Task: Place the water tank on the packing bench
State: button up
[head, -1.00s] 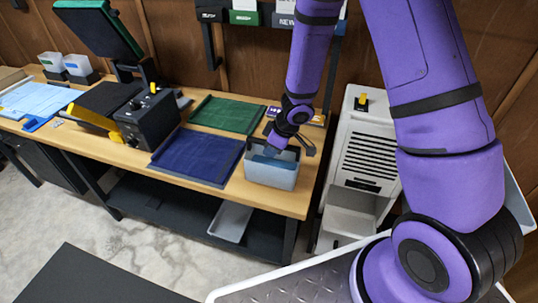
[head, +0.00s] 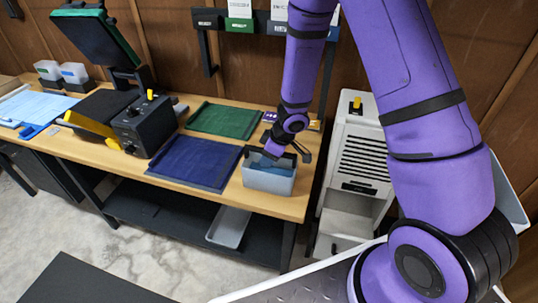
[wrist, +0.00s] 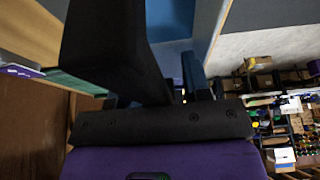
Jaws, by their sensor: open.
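The water tank (head: 268,179) is a grey, open-topped translucent bin with blue inside, standing upright at the right front end of a wooden-topped bench (head: 222,195). This is the only bench in the head view and carries packing-like gear. My gripper (head: 275,154) is right over the tank, pointing down, with its dark fingers apart near the rim. I cannot tell whether a finger touches the tank. In the wrist view the dark gripper parts (wrist: 160,90) block much of the picture, with a blue surface behind them.
A blue mat (head: 195,162) and a green mat (head: 223,120) lie left of the tank. A black press (head: 143,122) stands further left. A white slatted cabinet (head: 358,160) stands right of the bench. A grey tray (head: 229,226) is on the lower shelf.

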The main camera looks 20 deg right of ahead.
jog(key=shift+r, duration=0.1)
jog(key=v, duration=1.2)
jog(key=s+d+r+m+t+h, duration=0.1)
jog(key=d+r+m+t+h, duration=0.25)
jog(key=r, duration=0.65)
jog(key=s+d+r+m+t+h, duration=0.1)
jog(key=d+r+m+t+h, duration=0.3)
jog(key=r, duration=0.6)
jog(key=s+d+r+m+g, duration=0.3)
jog(key=s+r, duration=0.3)
jog(key=s, duration=0.5)
jog(key=s+a+r+g+y, duration=0.1)
jog(key=s+a+y, duration=0.3)
jog(key=s, duration=0.8)
jog(key=shift+a+r+g, duration=0.35)
jog(key=shift+a+g, duration=0.1)
jog(key=shift+a, duration=0.1)
